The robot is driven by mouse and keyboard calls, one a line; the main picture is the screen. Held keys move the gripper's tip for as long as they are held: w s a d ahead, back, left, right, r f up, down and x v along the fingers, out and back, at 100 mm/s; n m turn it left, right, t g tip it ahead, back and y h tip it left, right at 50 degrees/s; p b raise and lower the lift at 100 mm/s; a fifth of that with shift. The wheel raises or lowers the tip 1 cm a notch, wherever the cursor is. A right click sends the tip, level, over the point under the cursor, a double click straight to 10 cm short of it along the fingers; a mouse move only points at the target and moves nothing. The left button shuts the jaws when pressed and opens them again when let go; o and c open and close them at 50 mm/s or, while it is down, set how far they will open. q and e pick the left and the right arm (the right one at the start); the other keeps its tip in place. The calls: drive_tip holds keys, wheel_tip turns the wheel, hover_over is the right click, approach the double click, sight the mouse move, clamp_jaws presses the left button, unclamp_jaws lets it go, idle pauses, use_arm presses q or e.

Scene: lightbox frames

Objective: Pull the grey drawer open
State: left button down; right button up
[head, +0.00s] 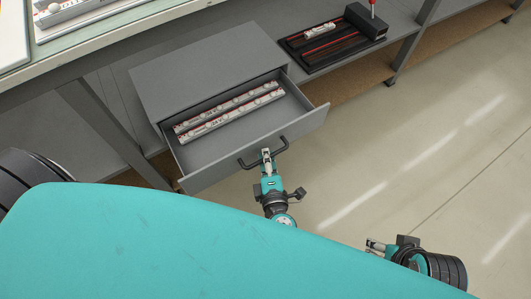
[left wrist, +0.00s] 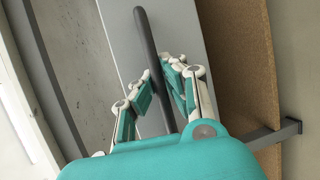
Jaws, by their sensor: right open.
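The grey drawer (head: 308,123) stands pulled out of its grey cabinet (head: 205,65) in the head view, its inside open to view. Two white strips with red marks and round pieces (head: 228,108) lie in it. My left gripper (head: 267,155) is at the dark bar handle (head: 284,146) on the drawer front. In the left wrist view the handle (left wrist: 143,35) runs between the fingers of the left gripper (left wrist: 160,88), with the pads close against both sides. My right gripper (head: 376,246) is open and empty, low at the right, away from the drawer.
The cabinet sits on a grey low shelf under a workbench (head: 130,32). A dark tray (head: 315,58) with a black block (head: 365,22) stands right of it. Shelf legs (head: 410,45) stand beyond. The pale floor (head: 400,150) in front is clear.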

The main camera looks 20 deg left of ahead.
use_arm(q)
drive_tip(key=shift+r, duration=0.1)
drive_tip(key=c, duration=1.4)
unclamp_jaws()
drive_tip(key=shift+s+d, duration=0.1)
drive_tip(key=v, duration=0.8)
drive_tip(key=shift+d, duration=0.15)
